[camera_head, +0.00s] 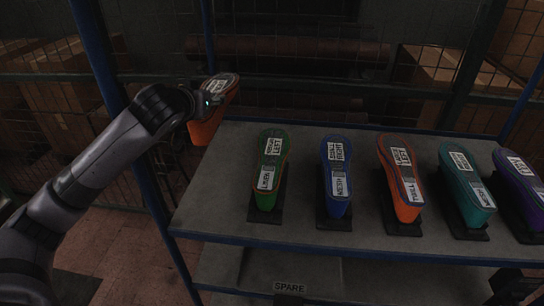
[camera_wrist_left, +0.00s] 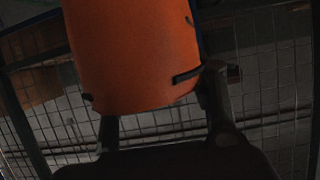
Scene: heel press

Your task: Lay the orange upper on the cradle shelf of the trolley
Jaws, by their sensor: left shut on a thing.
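My left gripper (camera_head: 208,101) is shut on an orange upper (camera_head: 205,128) with a grey, white-labelled top. It holds this upper in the air by the back left corner of the trolley's top shelf (camera_head: 222,190), beside the blue corner post. In the left wrist view the orange upper (camera_wrist_left: 135,50) fills the top middle, between the two dark fingers (camera_wrist_left: 160,105). A second orange upper (camera_head: 404,190) stands on a dark cradle on the shelf. A dark shape at the lower right of the head view may be my right gripper (camera_head: 512,284); its jaws cannot be made out.
On the same shelf, a green upper (camera_head: 268,170), a blue upper (camera_head: 337,175), a teal upper (camera_head: 467,180) and a purple upper (camera_head: 520,178) stand in a row. The shelf's left part is bare. A lower shelf carries a SPARE label (camera_head: 289,287). Wire mesh stands behind.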

